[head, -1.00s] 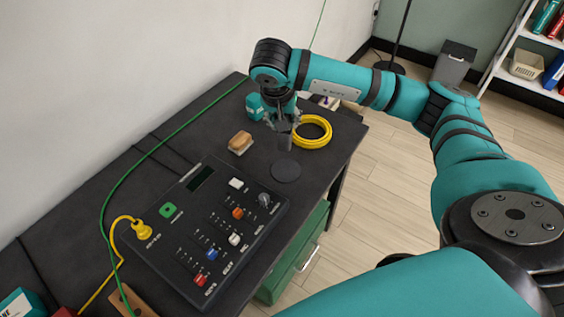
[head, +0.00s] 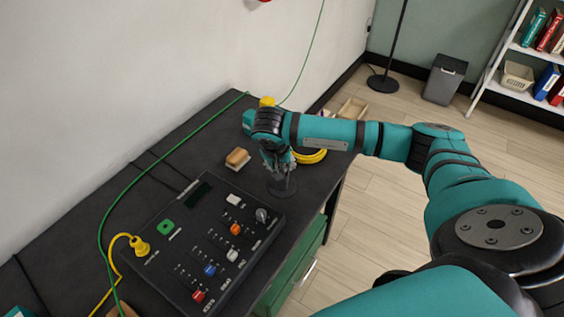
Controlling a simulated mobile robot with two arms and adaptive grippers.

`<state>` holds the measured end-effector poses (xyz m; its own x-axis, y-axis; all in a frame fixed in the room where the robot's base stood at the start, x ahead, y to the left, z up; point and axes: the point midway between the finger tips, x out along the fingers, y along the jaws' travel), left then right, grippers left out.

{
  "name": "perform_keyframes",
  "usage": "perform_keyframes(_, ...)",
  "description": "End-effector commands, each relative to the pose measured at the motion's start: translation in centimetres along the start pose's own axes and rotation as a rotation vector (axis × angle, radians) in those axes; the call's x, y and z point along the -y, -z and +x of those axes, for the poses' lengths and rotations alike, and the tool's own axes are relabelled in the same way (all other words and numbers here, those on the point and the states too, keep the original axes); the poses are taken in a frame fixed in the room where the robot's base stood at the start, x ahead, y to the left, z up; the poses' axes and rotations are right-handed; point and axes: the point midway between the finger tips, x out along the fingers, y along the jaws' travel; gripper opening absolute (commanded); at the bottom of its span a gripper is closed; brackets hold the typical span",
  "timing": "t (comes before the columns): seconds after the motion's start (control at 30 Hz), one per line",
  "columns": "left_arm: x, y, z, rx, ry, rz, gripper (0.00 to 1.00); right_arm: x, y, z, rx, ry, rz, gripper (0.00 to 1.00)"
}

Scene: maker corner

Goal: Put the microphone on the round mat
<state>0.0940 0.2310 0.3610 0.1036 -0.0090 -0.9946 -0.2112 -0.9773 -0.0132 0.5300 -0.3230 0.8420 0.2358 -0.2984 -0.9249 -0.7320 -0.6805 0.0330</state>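The microphone (head: 282,181) is a small dark grey piece below my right gripper (head: 279,166), partly covered by the fingers. My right gripper points down and seems shut on it. The round mat (head: 285,192) is a dark disc on the black workbench, just beyond the control box's right corner. The microphone's lower end is over the mat; I cannot tell whether it touches. My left gripper is not in view.
A black control box (head: 190,255) with coloured knobs lies in front. A wooden-backed brush or block (head: 237,158) lies left of the mat. A yellow cable coil (head: 311,156) lies behind, partly under my arm. A green cable (head: 130,190) runs along the bench's left side.

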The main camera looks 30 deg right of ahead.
Motion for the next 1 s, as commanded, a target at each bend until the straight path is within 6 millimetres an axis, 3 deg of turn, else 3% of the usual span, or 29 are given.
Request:
perform_keyframes(0.07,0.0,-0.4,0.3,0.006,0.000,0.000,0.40,0.0,-0.1,0.3,-0.002,0.001,0.000,0.00)
perform_keyframes(0.1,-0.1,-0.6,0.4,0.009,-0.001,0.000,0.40,0.0,-0.1,0.3,0.000,0.000,0.000,0.33)
perform_keyframes(0.27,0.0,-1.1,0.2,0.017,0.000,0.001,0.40,0.0,-0.1,0.2,0.000,-0.001,0.000,0.54)
perform_keyframes(0.67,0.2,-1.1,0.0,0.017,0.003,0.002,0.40,0.0,0.1,-0.6,-0.001,0.001,-0.001,0.55)
perform_keyframes(1.0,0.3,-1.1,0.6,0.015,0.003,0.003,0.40,0.1,0.1,-7.5,-0.003,0.005,-0.001,0.55)
